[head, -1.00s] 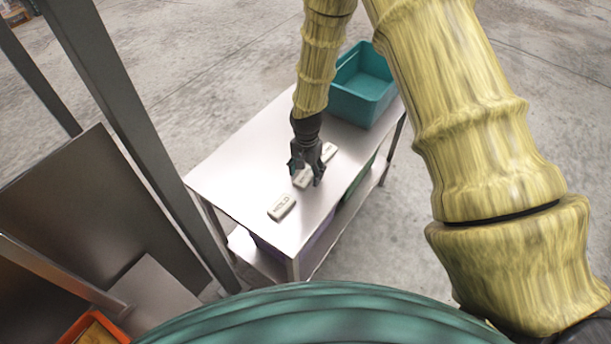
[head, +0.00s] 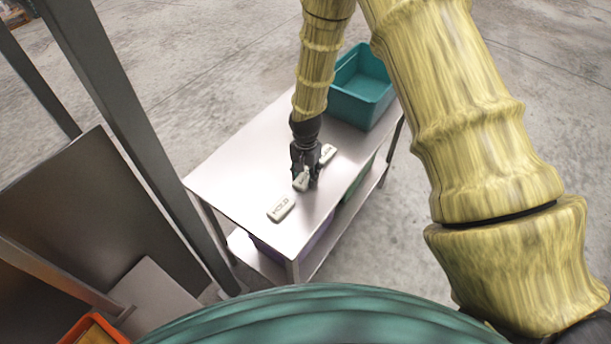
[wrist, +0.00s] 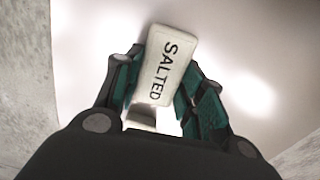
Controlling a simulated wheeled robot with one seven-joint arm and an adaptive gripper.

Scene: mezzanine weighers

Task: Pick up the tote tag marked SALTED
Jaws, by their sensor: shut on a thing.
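The pale tote tag marked SALTED (wrist: 166,66) is between the fingers of my gripper (wrist: 158,88) in the wrist view. Its black lettering is readable and its long side runs away from the palm, a little tilted. In the head view my gripper (head: 305,180) is low over the metal table, shut on this tag (head: 300,182), which is partly hidden by the fingers. I cannot tell whether the tag is clear of the tabletop.
A pale tag marked MILD (head: 281,208) lies nearer on the metal table (head: 235,170). Another pale tag (head: 327,153) lies just beyond my gripper, its marking unclear. A teal bin (head: 360,98) stands at the table's far end. A grey post (head: 135,130) rises left of the table.

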